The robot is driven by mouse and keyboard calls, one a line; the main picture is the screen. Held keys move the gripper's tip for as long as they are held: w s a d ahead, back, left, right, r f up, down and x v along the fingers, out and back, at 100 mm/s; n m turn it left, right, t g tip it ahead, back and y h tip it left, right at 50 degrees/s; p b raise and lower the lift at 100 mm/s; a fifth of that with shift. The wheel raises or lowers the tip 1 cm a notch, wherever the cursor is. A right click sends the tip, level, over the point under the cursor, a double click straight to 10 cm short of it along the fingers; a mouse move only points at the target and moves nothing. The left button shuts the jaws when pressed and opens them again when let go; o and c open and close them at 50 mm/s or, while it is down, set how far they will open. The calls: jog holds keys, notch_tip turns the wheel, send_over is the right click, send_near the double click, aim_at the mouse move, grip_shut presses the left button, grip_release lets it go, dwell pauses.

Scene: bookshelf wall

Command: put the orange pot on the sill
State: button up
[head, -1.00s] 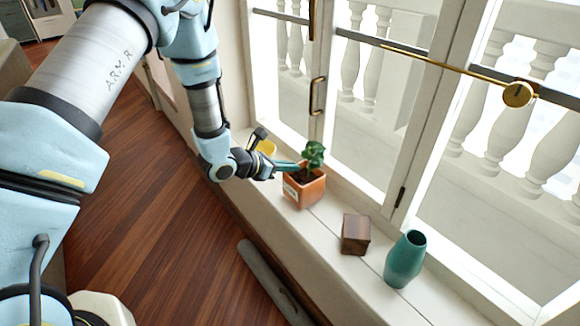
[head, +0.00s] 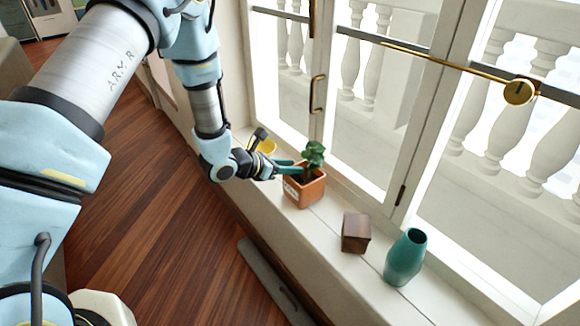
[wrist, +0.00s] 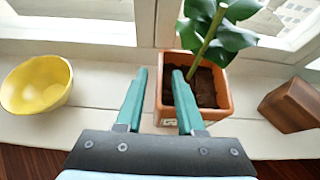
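The orange pot (head: 304,193) stands upright on the white sill (head: 330,215) by the window, with a green leafy plant and dark soil in it. In the wrist view the pot (wrist: 222,112) is right of centre. My gripper (head: 296,167) is at the pot's left side. The wrist view shows its two teal fingers (wrist: 159,74) apart: the left one is outside the pot's left wall and the right one is over the soil inside it. A gap shows between the fingers and the wall.
A yellow bowl (wrist: 38,85) sits on the sill left of the pot. A dark wooden block (head: 355,233) and a teal vase (head: 405,258) stand to the right. Window frames and a brass bar (head: 430,58) rise behind the sill.

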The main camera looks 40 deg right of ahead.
jog(key=shift+r, duration=0.25)
jog(key=b+v, duration=0.1)
jog(key=v, duration=1)
jog(key=shift+a, duration=0.45)
jog(key=shift+r, duration=0.1)
jog(key=s+a+r+m+g+y, duration=0.1)
jog(key=a+r+m+g+y, duration=0.15)
jog(key=a+m, duration=0.45)
jog(key=s+a+r+m+g+y, duration=0.1)
jog(key=a+r+m+y, duration=0.25)
jog(key=a, duration=0.85)
jog(key=w+a+r+m+t+y, duration=0.2)
jog(key=a+m+y, duration=0.1)
jog(key=a, duration=0.6)
jog(key=w+a+r+m+t+y, duration=0.2)
jog(key=a+m, duration=0.3)
jog(key=a, duration=0.5)
jog(key=shift+w+a+r+t+y, duration=0.25)
jog(key=shift+w+t+y, duration=0.25)
jog(key=shift+w+t, duration=0.3)
